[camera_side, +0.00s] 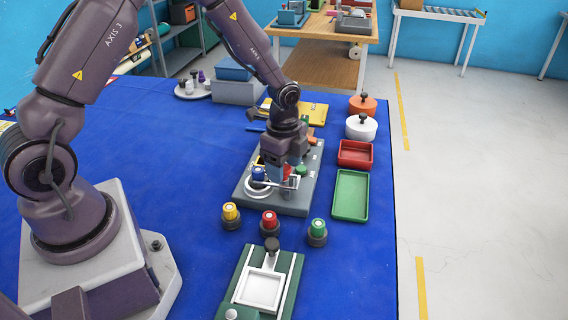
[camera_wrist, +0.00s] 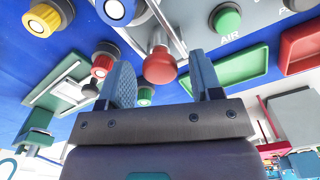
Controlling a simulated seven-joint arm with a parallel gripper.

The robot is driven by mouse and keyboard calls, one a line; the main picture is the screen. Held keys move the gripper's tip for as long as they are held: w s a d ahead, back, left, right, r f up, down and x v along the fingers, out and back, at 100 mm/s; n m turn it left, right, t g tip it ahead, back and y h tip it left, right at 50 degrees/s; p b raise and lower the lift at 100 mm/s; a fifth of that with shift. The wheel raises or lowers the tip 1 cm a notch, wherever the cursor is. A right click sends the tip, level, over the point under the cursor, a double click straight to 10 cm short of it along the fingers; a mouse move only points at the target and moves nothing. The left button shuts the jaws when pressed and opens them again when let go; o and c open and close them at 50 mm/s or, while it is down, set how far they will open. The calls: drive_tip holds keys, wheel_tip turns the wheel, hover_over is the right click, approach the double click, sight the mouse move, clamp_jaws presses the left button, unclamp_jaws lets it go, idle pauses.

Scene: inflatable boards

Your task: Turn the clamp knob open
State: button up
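The blue knob is also at the top of the wrist view (camera_wrist: 115,10). No legible label shows which one is the clamp knob. My gripper (camera_side: 286,176) is low over the panel, pointing down. In the wrist view its two blue-grey fingers (camera_wrist: 163,72) stand apart, with the red knob showing in the gap between them. I see no finger contact; the side view partly hides the red knob.
Yellow (camera_side: 230,213), red (camera_side: 269,221) and green (camera_side: 317,231) knobs on dark bases stand in front of the panel. A green and white fixture (camera_side: 236,290) is nearer the camera. Green (camera_side: 350,217) and red (camera_side: 344,165) trays line the right. Open blue table lies left.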

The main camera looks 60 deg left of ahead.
drive_tip(key=c, duration=0.8)
drive_tip(key=shift+n, duration=0.4)
drive_tip(key=n, duration=0.3)
drive_tip(key=shift+n, duration=0.3)
drive_tip(key=n, duration=0.4)
drive_tip(key=shift+r+n, duration=0.1)
drive_tip(key=shift+n, duration=0.2)
drive_tip(key=n, duration=0.4)
drive_tip(key=shift+n, duration=2.5)
drive_tip(key=o, duration=0.9)
